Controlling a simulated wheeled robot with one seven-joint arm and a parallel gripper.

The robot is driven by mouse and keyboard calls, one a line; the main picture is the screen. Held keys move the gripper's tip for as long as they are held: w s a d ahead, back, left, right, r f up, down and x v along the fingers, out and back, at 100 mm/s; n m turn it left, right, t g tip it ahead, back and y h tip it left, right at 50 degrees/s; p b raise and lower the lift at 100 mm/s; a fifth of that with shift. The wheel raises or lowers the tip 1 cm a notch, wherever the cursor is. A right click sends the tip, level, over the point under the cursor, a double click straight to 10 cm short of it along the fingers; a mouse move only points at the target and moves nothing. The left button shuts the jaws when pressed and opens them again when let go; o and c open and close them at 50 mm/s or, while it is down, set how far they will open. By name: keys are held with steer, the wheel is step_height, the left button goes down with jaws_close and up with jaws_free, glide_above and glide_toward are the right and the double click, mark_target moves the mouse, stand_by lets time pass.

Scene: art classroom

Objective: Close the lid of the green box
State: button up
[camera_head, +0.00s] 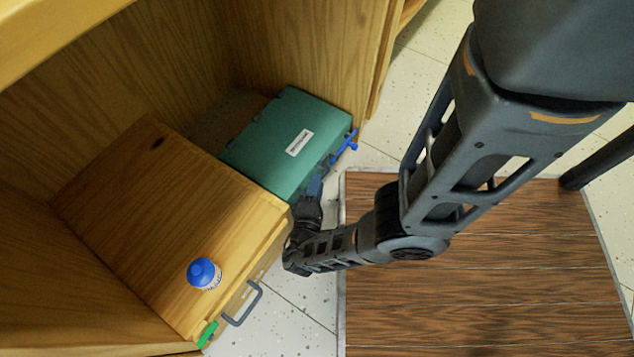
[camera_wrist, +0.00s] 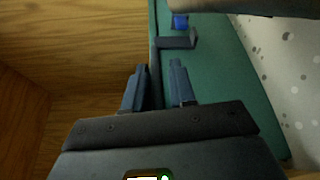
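The green box (camera_head: 262,152) stands in the wooden shelf space, with a white label on its broad green upper face. That face looks flat, but I cannot tell whether the lid is fully shut. A blue latch (camera_head: 345,146) sticks out at its right side; a blue part (camera_wrist: 180,21) and a dark bracket (camera_wrist: 178,40) show on the green surface in the wrist view. My gripper (camera_head: 316,186) is at the box's near edge. In the wrist view, its fingers (camera_wrist: 159,66) are apart, with the box's dark edge between or behind them; contact is unclear.
A wooden cabinet (camera_head: 150,215) with a grey handle (camera_head: 241,304) stands left of the box. A blue-capped bottle (camera_head: 204,273) and a green item (camera_head: 207,334) are on or near its front. Shelf walls enclose the back and left. Open floor (camera_head: 300,312) lies in front.

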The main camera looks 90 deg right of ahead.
steer(key=a, duration=0.6)
steer(key=shift+w+a+r, duration=0.2)
steer(key=shift+w+a, duration=0.15)
steer(key=shift+w, duration=0.1)
steer(key=shift+r, duration=0.15)
